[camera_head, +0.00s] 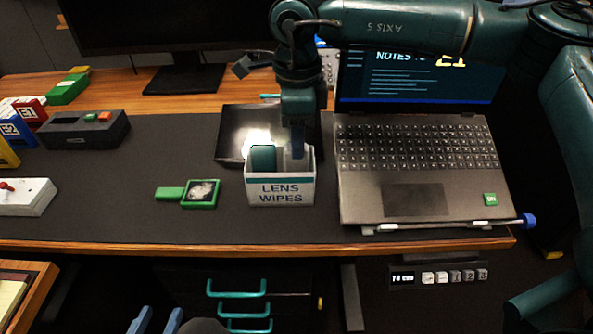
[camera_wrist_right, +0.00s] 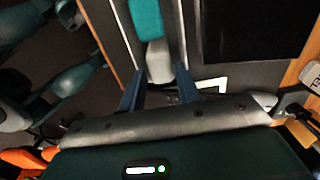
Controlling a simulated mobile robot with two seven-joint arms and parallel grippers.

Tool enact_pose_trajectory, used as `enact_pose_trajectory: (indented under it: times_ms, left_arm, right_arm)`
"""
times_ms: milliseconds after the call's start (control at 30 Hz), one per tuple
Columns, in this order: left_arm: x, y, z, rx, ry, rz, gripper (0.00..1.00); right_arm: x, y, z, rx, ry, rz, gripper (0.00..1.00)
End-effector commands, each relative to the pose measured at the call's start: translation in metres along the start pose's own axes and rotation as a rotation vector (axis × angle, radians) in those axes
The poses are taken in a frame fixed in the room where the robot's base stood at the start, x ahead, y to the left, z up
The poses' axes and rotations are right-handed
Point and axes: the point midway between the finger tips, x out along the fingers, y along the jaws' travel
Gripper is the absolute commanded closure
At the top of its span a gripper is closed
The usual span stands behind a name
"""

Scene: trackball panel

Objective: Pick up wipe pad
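A white box labelled LENS WIPES (camera_head: 281,191) stands on the dark desk mat, left of the laptop. A teal piece (camera_head: 263,158) sticks up in its left part, and it also shows in the right wrist view (camera_wrist_right: 147,18). A pale grey pad (camera_wrist_right: 158,60) lies beside the teal piece. My right gripper (camera_head: 297,145) points down into the box's right part. In the right wrist view its blue fingers (camera_wrist_right: 160,80) are parted, one on each side of the grey pad's near end; contact cannot be told. My left gripper (camera_head: 157,320) is at the bottom edge, its blue fingers apart and empty.
A green-framed trackball piece (camera_head: 201,193) lies left of the box. The open laptop (camera_head: 415,165) is close on the right, and a dark flat panel (camera_head: 232,140) lies behind. A grey control box (camera_head: 85,132) stands far left. The front mat is clear.

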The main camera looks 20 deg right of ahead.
Motion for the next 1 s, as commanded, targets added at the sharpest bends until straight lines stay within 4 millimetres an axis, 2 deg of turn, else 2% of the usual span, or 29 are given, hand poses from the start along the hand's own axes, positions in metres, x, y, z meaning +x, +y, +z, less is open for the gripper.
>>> enact_pose_trajectory:
  times_ms: [100,267,500,600,867,1000]
  left_arm:
    - [0.001,0.001,0.002,0.005,-0.003,0.002,0.64]
    - [0.002,0.001,0.004,0.008,-0.005,0.004,0.64]
    - [0.004,0.003,0.009,0.017,-0.012,0.008,0.64]
    - [0.004,0.003,0.011,0.019,-0.014,0.01,0.64]
    - [0.006,0.003,0.008,0.024,-0.008,0.011,0.64]
    - [0.007,0.003,0.007,0.025,-0.005,0.011,0.64]
  right_arm:
    - [0.015,0.0,0.0,0.0,-0.001,0.002,0.67]
    - [0.025,0.0,0.001,-0.001,0.0,0.002,0.67]
    - [0.06,-0.001,0.002,-0.001,-0.002,0.003,0.67]
    - [0.069,-0.001,0.002,0.0,-0.002,0.003,0.67]
    - [0.071,-0.001,0.002,0.0,-0.003,0.002,0.67]
    - [0.071,-0.001,0.002,0.0,-0.003,0.002,0.78]
